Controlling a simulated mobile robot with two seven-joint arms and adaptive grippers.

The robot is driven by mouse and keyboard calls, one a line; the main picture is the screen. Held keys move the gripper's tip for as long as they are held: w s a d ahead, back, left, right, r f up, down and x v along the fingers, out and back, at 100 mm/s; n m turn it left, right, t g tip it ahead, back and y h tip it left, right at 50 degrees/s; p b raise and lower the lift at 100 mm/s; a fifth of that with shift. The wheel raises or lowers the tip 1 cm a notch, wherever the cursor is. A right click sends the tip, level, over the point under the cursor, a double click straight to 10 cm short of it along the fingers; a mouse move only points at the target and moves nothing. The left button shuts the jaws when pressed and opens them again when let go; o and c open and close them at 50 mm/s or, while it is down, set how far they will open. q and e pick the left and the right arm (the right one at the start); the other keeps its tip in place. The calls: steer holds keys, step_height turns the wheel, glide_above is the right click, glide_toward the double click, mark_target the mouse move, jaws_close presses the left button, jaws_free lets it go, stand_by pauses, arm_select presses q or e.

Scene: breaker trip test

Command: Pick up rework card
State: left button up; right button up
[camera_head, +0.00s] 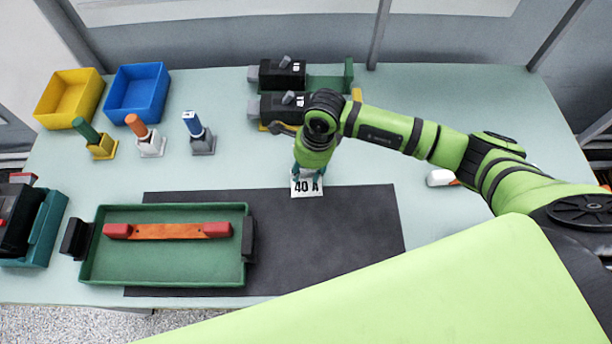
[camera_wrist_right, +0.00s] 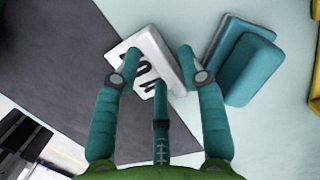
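A white card marked "40 A" (camera_head: 306,188) lies at the back edge of the dark mat, partly on the pale table. My right gripper (camera_head: 307,177) is directly over its far side, pointing down and hiding part of it. In the right wrist view the card (camera_wrist_right: 135,67) lies beneath and between the teal fingers of the right gripper (camera_wrist_right: 160,60). The fingers are spread apart, with a gap between the fingertips. Whether any fingertip touches the card is unclear. My left gripper is in neither view.
A teal block (camera_wrist_right: 240,62) lies right beside the card. A green tray (camera_head: 170,272) with an orange, red-ended bar (camera_head: 165,231) stands at left. Black breakers (camera_head: 282,74) stand behind the arm. Yellow (camera_head: 69,97) and blue (camera_head: 139,92) bins are back left. The mat's right part (camera_head: 350,230) is clear.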

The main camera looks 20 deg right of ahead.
jaws_close()
